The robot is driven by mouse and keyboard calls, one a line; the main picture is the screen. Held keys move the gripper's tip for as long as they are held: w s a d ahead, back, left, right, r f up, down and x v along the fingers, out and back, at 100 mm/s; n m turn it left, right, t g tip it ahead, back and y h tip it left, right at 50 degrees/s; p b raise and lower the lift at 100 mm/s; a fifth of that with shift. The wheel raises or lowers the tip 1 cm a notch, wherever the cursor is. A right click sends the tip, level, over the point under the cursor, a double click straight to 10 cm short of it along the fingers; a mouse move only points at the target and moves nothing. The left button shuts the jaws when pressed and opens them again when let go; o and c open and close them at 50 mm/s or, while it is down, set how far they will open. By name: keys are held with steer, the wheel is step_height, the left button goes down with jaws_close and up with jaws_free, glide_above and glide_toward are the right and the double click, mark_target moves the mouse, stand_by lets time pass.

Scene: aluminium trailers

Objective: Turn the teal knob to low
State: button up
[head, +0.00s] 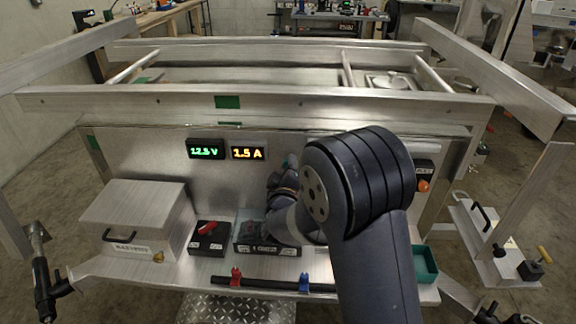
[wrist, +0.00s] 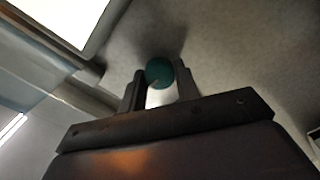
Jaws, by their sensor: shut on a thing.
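The teal knob (wrist: 159,72) shows as a round disc in the wrist view, on a grey metal panel. My gripper (wrist: 160,84) has one finger on each side of the knob and is shut on it. In the head view a small piece of the teal knob (head: 291,161) shows on the upright panel, right of the amber display. My arm hides most of my gripper there. No low mark or pointer on the knob can be made out.
A green display (head: 205,149) and an amber display (head: 248,153) sit left of my arm. On the shelf below stand a metal box (head: 135,215), a black box with a red switch (head: 208,238) and a teal tray (head: 424,262). An orange knob (head: 423,186) is at the panel's right.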

steer(key=shift+f, duration=0.1)
stand_by(0.3)
steer(key=o, duration=1)
steer(key=shift+c, duration=0.2)
steer(key=s+b, duration=0.1)
steer(key=s, duration=1)
steer(key=shift+a, duration=0.15)
steer(key=shift+w, duration=0.15)
steer(key=w, duration=1)
steer(key=shift+w+p, duration=0.35)
steer(key=shift+p, duration=0.1)
